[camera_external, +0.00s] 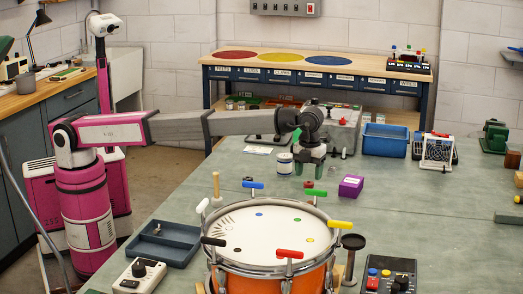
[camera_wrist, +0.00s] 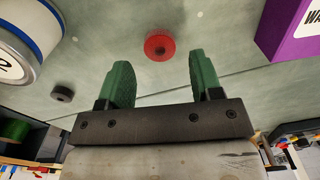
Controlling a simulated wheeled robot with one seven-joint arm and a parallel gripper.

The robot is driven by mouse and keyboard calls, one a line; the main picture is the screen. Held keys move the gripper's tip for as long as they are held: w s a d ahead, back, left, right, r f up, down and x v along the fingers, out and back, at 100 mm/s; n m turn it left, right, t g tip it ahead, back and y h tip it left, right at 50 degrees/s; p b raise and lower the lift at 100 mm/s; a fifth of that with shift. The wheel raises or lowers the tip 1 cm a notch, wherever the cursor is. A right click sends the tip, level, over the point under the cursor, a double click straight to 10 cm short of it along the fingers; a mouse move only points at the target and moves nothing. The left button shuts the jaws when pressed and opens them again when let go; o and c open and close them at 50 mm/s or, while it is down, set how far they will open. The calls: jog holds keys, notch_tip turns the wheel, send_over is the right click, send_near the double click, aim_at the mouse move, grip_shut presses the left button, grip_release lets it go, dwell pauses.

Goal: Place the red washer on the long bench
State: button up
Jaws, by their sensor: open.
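The red washer (camera_wrist: 159,47) lies flat on the grey-green tabletop, just beyond and between my fingertips in the wrist view. It shows as a small reddish ring below my gripper in the external view (camera_external: 308,184). My gripper (camera_external: 309,170) points down above the tabletop. Its two green fingers are spread apart with nothing between them, as the wrist view of the gripper (camera_wrist: 162,75) shows. A long wood-topped bench (camera_external: 385,66) with a row of labelled drawers stands against the back wall. Red, yellow and blue discs mark its top.
A white can (camera_external: 285,164) stands left of my gripper and a purple box (camera_external: 351,186) right of it. A dark washer (camera_wrist: 62,94) lies near the can. An orange drum (camera_external: 258,276) stands in front. A blue bin (camera_external: 385,140) and a grey case (camera_external: 343,128) are behind.

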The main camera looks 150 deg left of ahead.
aim_at(310, 183)
notch_tip(310, 183, up, 9)
dwell(0.3)
